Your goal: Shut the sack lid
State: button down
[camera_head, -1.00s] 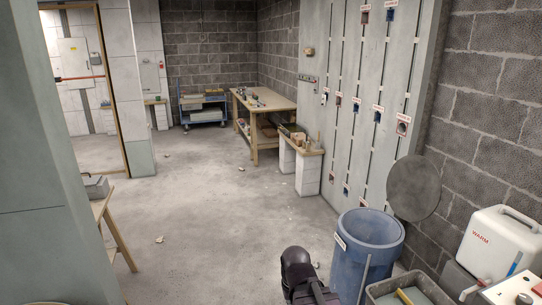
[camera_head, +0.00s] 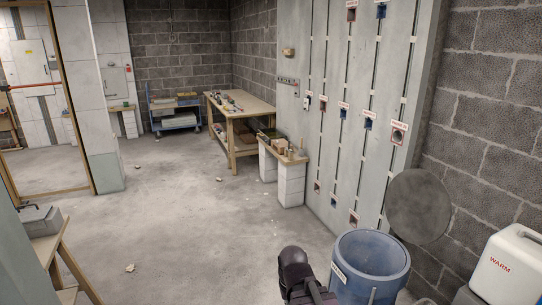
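A blue round bin (camera_head: 338,288) with a small white label stands at the lower right; its mouth is open and the label is too small to read. A round grey disc (camera_head: 418,206), which looks like its lid, stands upright behind and to the right of the bin, beside the wall. I cannot see how the disc is joined to the bin. A dark part of my arm shows at the bottom, just left of the bin. My gripper's fingers are not in view.
A white container (camera_head: 508,265) marked WARM stands at the lower right. A grey slotted panel (camera_head: 352,75) rises behind the bin. A wooden workbench (camera_head: 244,106) and blue cart (camera_head: 176,122) stand farther back. A trestle (camera_head: 66,262) is at left. The middle floor is mostly clear.

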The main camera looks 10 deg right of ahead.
aim_at(418, 204)
jog(key=z, duration=0.25)
jog(key=i, duration=1.45)
jog(key=z, duration=0.25)
